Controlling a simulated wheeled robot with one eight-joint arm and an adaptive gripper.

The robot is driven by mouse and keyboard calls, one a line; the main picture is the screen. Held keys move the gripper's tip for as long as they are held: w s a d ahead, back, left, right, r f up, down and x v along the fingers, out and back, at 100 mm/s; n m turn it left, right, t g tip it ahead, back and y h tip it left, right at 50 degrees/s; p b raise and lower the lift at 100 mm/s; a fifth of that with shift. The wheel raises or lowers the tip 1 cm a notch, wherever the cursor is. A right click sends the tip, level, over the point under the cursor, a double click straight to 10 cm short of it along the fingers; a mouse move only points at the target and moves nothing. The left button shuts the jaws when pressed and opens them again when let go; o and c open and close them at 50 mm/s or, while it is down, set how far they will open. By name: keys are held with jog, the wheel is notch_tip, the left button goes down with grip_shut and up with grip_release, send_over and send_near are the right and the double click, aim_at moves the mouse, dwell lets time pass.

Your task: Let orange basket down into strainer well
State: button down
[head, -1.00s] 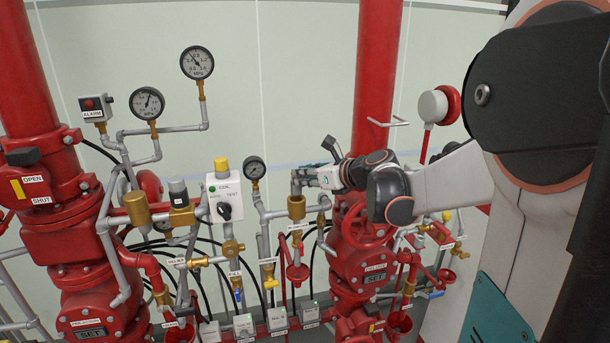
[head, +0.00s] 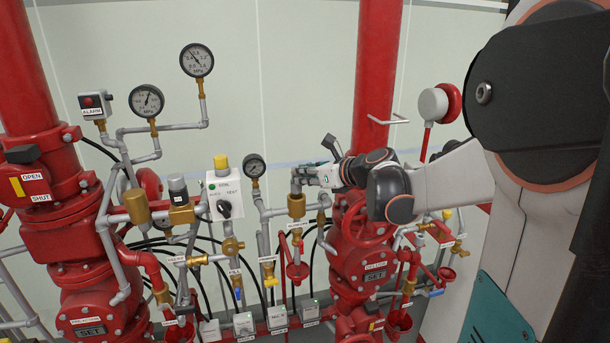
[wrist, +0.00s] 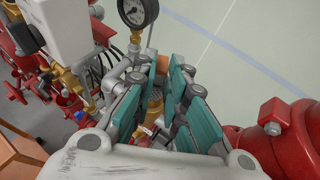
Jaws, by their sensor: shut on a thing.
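In the wrist view my gripper (wrist: 165,68) has its teal fingers closed in around a small orange piece (wrist: 162,63), which I take to be the basket; the fingers hide most of it. In the head view my gripper (head: 301,175) reaches in from the right, nearly level. Its tips are just above the open-topped brass strainer well (head: 297,205). The basket cannot be made out in the head view. A brass fitting (wrist: 153,100) shows below and between the fingers in the wrist view; whether it is the well is unclear.
A pressure gauge (head: 254,167) and the white switch box (head: 224,195) stand left of the well. A red riser with a valve body (head: 362,262) stands close on the right. Thin pipes and black hoses crowd below. The wall behind is bare.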

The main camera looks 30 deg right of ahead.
aim_at(300, 189)
jog(key=shift+f+b, duration=1.65)
jog(key=shift+f, duration=0.45)
jog(key=shift+r+p, duration=1.3)
jog(key=shift+r, duration=0.65)
jog(key=shift+a+f+b, duration=0.1)
jog(key=shift+f+b, duration=1.55)
jog(key=shift+f, duration=0.4)
jog(key=c, duration=1.5)
grip_release()
jog(key=shift+c, duration=0.2)
jog(key=shift+s, duration=0.1)
jog(key=p+v, duration=0.2)
jog(key=v, duration=0.6)
jog(key=shift+p, duration=0.4)
